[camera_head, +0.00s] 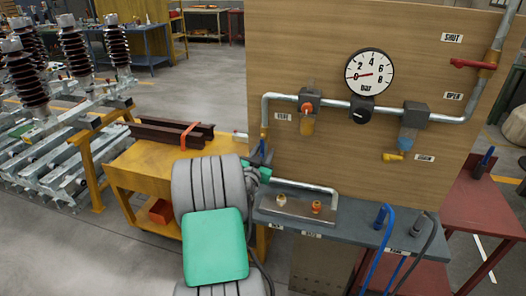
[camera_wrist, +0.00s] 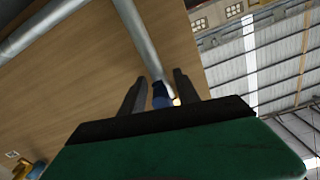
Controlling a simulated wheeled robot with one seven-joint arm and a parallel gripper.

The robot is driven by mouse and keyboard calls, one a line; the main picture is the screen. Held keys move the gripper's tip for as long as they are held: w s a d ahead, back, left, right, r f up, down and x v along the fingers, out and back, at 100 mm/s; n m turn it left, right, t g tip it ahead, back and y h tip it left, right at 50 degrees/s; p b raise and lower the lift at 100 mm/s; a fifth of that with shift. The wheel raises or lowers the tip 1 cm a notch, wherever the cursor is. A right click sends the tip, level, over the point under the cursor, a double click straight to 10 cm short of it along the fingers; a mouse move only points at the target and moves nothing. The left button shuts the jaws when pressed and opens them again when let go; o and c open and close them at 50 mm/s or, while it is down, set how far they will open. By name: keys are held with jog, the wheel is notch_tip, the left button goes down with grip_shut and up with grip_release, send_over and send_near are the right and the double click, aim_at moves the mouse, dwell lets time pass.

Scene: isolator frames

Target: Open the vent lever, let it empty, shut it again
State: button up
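A blue lever (camera_head: 262,153) is at the lower end of the left pipe on the wooden panel, partly hidden by my gripper (camera_head: 258,165); I take it for the vent lever. In the wrist view, my gripper (camera_wrist: 160,92) has its dark fingers apart, with a blue part (camera_wrist: 161,96) at the pipe's end between them. Gaps show on both sides; I cannot tell its depth or whether a finger touches it. The round gauge (camera_head: 370,72) has its red needle near 0. My wrist hides the label there.
A red lever (camera_head: 472,64) sits between SHUT and OPEN labels at the upper right. A black knob (camera_head: 362,114), an orange-knobbed lubricator (camera_head: 307,112) and a yellow drain valve (camera_head: 393,157) sit along the pipe. A grey shelf (camera_head: 355,232) carries fittings and hoses below. A yellow bench (camera_head: 150,160) stands left.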

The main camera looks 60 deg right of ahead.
jog(key=shift+c, duration=0.4)
grip_shut()
dwell(0.9)
